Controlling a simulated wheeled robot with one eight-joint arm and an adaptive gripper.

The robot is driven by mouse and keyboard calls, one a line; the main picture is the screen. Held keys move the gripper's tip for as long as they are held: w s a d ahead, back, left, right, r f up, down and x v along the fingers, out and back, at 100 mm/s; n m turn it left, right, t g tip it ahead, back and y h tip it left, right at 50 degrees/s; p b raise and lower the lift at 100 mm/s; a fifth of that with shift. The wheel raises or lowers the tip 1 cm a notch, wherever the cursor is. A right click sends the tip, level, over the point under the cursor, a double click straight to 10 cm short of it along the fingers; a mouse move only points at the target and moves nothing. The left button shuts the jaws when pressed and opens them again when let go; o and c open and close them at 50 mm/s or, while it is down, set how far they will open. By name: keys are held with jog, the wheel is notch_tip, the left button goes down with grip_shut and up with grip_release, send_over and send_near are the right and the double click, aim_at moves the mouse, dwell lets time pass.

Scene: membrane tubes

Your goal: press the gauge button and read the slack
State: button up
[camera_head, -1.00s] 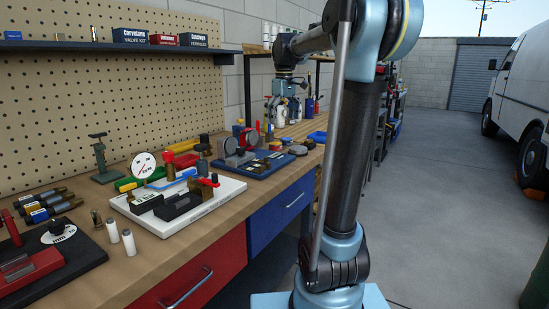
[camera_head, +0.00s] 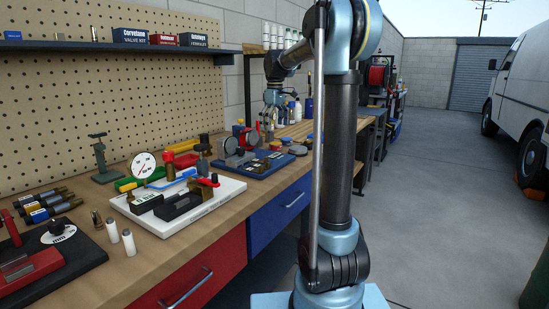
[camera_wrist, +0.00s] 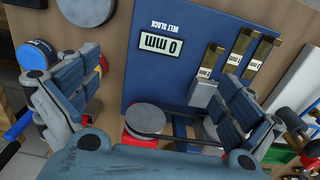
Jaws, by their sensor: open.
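The blue gauge board (camera_wrist: 150,82) lies under my gripper in the wrist view, with its BELT SLACK label upside down. Its display (camera_wrist: 161,43) reads 0 mm. A grey round pulley (camera_wrist: 145,118) with a dark belt is at the lower middle. Brass-topped posts (camera_wrist: 238,50) stand on the board's right side. I cannot tell which part is the gauge button. My gripper (camera_wrist: 158,92) is open and empty, its fingers spread on either side above the board. In the head view my gripper (camera_head: 270,117) hangs above the bench by the blue board (camera_head: 258,171).
A white board (camera_head: 226,190) with a dial gauge (camera_head: 144,165) behind it stands nearer on the bench. A dark board with a knob (camera_head: 58,232) and two white cylinders (camera_head: 128,242) are at the front. A pegboard (camera_head: 150,90) backs the bench.

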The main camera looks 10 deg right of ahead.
jog(key=shift+f, duration=1.4)
jog(key=shift+r, duration=0.1)
notch_tip(320, 180, up, 9)
jog(key=s+d+f+m, duration=0.2)
jog(key=s+d+f, duration=0.1)
jog(key=s, duration=0.7)
jog(key=s+d+f+m+t, duration=0.1)
jog(key=s+f+m, duration=0.3)
jog(key=s+f, duration=1)
jog(key=s+d+f+m+t, duration=0.1)
jog(key=s+d+f+m, duration=0.3)
jog(key=s+f, duration=1)
jog(key=shift+s+f, duration=0.2)
jog(key=shift+s, duration=0.35)
